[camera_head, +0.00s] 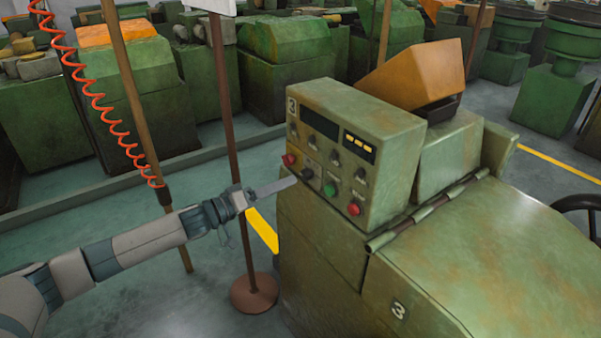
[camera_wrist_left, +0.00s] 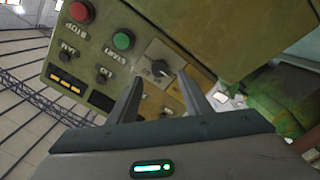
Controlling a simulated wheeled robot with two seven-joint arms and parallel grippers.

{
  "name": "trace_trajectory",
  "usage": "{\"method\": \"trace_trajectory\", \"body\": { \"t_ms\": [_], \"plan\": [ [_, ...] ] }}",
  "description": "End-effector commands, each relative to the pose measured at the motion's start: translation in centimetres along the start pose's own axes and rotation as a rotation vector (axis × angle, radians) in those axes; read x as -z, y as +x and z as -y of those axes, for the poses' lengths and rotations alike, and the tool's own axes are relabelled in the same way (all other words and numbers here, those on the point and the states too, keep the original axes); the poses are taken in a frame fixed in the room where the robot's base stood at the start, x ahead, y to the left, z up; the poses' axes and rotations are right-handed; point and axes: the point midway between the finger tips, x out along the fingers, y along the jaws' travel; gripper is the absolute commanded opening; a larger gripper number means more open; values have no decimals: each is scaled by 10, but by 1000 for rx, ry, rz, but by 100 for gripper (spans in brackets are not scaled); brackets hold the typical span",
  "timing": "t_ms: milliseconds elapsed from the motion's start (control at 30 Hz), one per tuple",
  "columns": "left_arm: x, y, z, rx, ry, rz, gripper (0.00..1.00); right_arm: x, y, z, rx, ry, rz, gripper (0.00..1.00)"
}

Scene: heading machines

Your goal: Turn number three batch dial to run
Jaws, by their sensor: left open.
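The green control box (camera_head: 345,150) with a "3" plate stands on the machine at the centre of the head view. Its dark batch dial (camera_head: 306,173) sits low on the front panel, between a red button and the green button. In the left wrist view the dial (camera_wrist_left: 160,68) has a square plate; its setting is not readable. My left gripper (camera_head: 292,182) reaches in from the left, at the panel's lower left. In the left wrist view its two fingers (camera_wrist_left: 160,79) are apart, with the dial showing between their tips. Contact cannot be told. My right gripper is out of view.
A green START button (camera_wrist_left: 122,40) and red STOP button (camera_wrist_left: 80,11) are beside the dial. Several small knobs and a display (camera_head: 360,144) are above. A post on a round base (camera_head: 254,293) stands near my left arm; a red coiled hose (camera_head: 95,95) hangs behind.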

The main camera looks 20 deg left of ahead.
Motion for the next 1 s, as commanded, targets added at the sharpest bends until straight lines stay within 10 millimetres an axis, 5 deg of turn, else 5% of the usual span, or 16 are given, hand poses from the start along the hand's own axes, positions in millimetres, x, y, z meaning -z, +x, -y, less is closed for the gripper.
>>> {"method": "trace_trajectory", "body": {
  "t_ms": [400,833,1000],
  "plan": [
    [1,60,-1,-1,1,0,44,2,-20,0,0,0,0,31],
    [0,66,0,0,1,0,44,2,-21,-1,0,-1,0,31],
    [0,66,0,0,1,0,8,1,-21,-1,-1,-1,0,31]
  ]
}}
